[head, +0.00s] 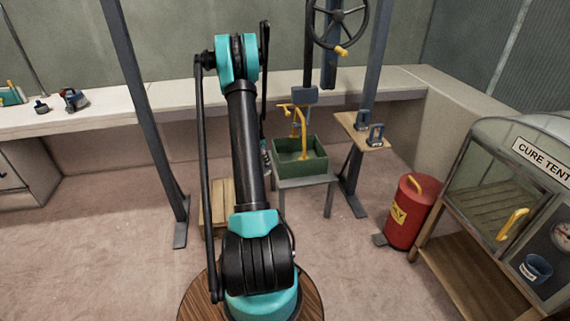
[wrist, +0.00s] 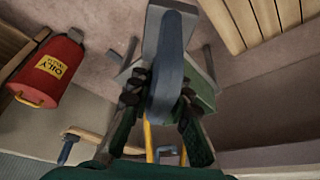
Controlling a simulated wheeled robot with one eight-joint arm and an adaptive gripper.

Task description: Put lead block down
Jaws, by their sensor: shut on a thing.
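In the wrist view my gripper (wrist: 160,88) is shut on a long blue-grey piece, which I take to be the lead block (wrist: 170,55). It is held in the air, and it covers part of the grey stand and green tub behind it. In the head view my gripper (head: 265,155) is mostly hidden behind my arm, just left of the green tub (head: 315,168). The held block cannot be made out there.
The green tub with yellow fittings (head: 302,130) stands on a grey stand (head: 328,181). A slatted wooden pallet (head: 213,211) lies left of it. A red oily-waste bin (head: 408,222) and the cure tent (head: 500,170) stand to the right. Grey posts (head: 150,110) rise nearby.

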